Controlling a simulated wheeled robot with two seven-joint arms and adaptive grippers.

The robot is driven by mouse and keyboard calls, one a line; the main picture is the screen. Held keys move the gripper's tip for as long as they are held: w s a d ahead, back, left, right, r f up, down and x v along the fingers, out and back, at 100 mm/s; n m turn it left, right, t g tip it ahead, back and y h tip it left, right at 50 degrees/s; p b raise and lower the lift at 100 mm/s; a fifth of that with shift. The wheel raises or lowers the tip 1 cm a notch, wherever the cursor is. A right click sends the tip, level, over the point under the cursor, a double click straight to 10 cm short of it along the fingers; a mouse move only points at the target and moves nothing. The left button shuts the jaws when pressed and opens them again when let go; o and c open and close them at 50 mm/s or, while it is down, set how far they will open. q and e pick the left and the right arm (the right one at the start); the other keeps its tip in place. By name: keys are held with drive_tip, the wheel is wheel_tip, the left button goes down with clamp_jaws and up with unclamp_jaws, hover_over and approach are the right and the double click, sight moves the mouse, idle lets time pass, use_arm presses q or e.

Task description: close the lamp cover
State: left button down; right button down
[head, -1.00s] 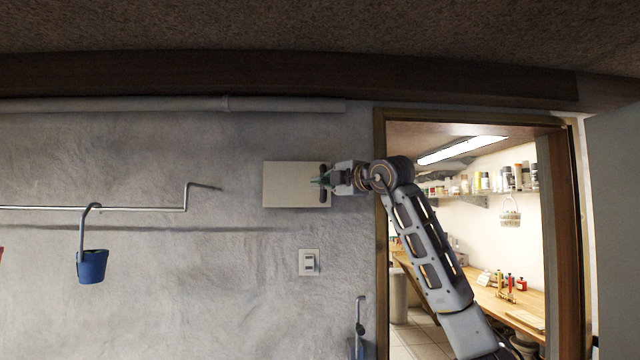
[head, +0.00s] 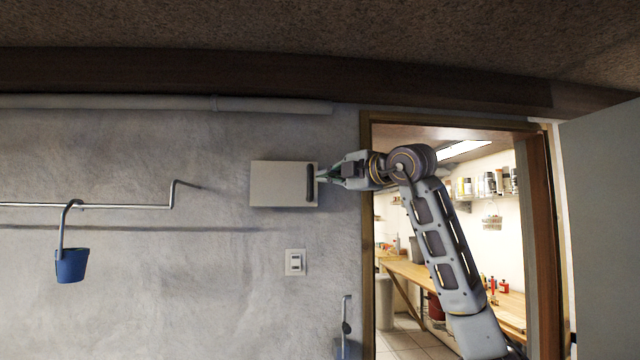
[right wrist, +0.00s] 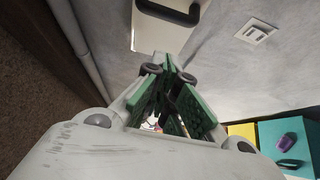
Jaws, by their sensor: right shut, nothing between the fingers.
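The lamp cover looks to be the flat cream panel (head: 278,184) on the grey wall, left of the doorway. A dark upright handle (head: 310,183) is on its right edge. The panel looks flat or nearly flat to the wall; I cannot tell if a small gap is left. My right gripper (head: 320,176) is shut and empty, with its tips just right of the handle; I cannot tell if they touch. In the right wrist view the panel (right wrist: 160,38) and handle (right wrist: 168,10) lie beyond the green-padded fingers (right wrist: 168,70). My left gripper is out of view.
A white switch (head: 295,262) is on the wall below the panel. A metal rail (head: 100,206) with a hanging blue bucket (head: 72,264) is at left. A wooden door frame (head: 367,240) stands close to the right of the panel. A pipe (head: 160,103) runs above.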

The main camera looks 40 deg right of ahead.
drive_tip(key=shift+s+a, duration=0.1)
drive_tip(key=shift+s, duration=0.8)
